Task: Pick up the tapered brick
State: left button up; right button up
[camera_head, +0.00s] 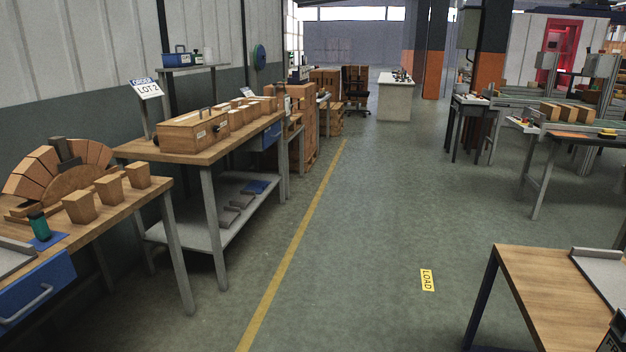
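Three tan tapered bricks stand in a row on the wooden workbench (130,205) at the left. The nearest brick (79,207) is by the bench's middle, the second brick (109,190) is behind it to the right, and the third brick (139,175) is near the far right corner. They look wider at the top than at the bottom. An arch of wedge-shaped bricks (40,172) stands behind them on the same bench, around a wooden half-round form (78,184). Neither of my grippers is in view.
A green bottle (39,226) stands on a blue mat beside the nearest brick. A second bench with a wooden box (193,130) and a "LOT 2" sign (146,89) stands beyond. Another table (545,290) is at the lower right. The floor aisle with a yellow line (295,240) is clear.

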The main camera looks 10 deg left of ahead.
aim_at(138, 173)
jog(key=z, duration=0.1)
jog(key=i, duration=2.25)
jog(key=u, duration=1.25)
jog(key=i, duration=1.2)
jog(key=u, duration=1.5)
jog(key=i, duration=0.25)
jog(key=u, duration=0.05)
